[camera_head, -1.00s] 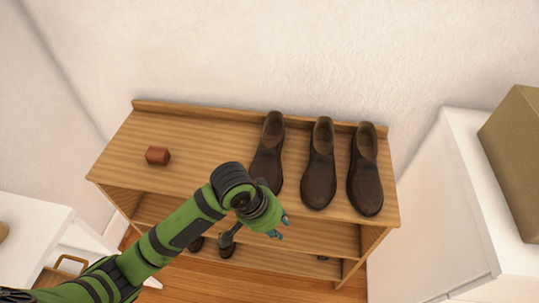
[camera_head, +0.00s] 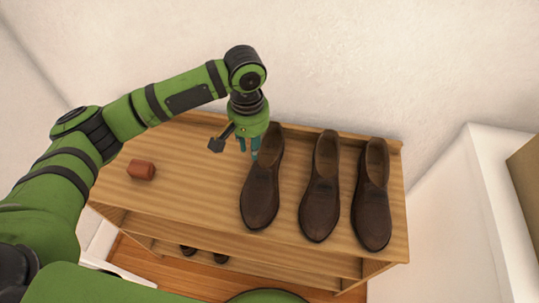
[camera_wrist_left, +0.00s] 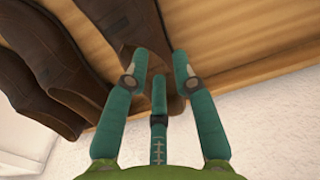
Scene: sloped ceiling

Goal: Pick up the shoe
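Three dark brown shoes stand side by side on the wooden shelf top, toes toward me: a left shoe (camera_head: 262,192), a middle shoe (camera_head: 320,190) and a right shoe (camera_head: 372,205). My left gripper (camera_head: 249,153) points down at the heel end of the left shoe, by its left side. In the left wrist view, its teal fingers (camera_wrist_left: 159,72) are spread apart, with the nearest shoe (camera_wrist_left: 122,22) behind and between them. Whether they touch it is unclear. My right gripper is not in view.
A small reddish-brown cup-like object (camera_head: 141,170) lies on the left part of the wooden shelf unit (camera_head: 185,205). The wall (camera_head: 360,60) is close behind. A white cabinet (camera_head: 450,230) stands at right with a cardboard box (camera_head: 525,180). More shoes sit on a lower shelf.

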